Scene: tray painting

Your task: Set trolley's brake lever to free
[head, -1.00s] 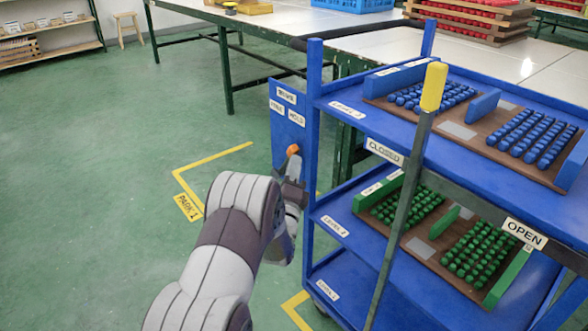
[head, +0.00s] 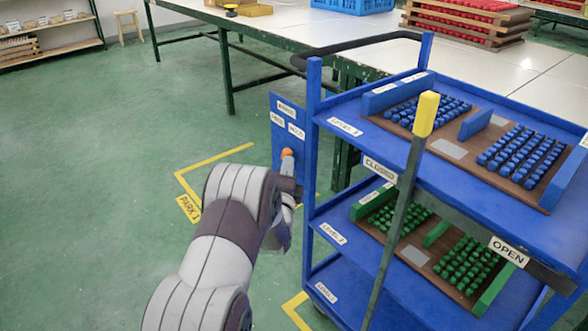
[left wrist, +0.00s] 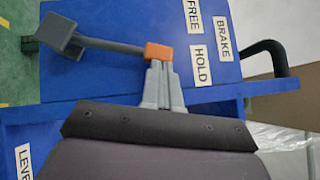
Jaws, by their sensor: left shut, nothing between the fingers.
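The trolley (head: 313,150) is blue, with a brake panel (head: 283,108) on its left side. The panel shows more clearly in the left wrist view (left wrist: 130,80), with labels BRAKE, FREE (left wrist: 193,15) and HOLD (left wrist: 202,65). The brake lever (left wrist: 112,47) is a grey bar with an orange knob (left wrist: 159,52). The knob lies nearer HOLD's side than FREE's. The knob also shows in the head view (head: 287,153). My left gripper (left wrist: 161,68) is shut, its fingertips at the knob's edge, apparently touching it. My right gripper is not in view.
A long lever with a yellow grip (head: 427,114) stands in front of the trolley, by CLOSED and OPEN labels. Trays of blue and green pieces lie on the shelves. A white-topped table (head: 290,28) stands behind. Floor left of the panel is clear.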

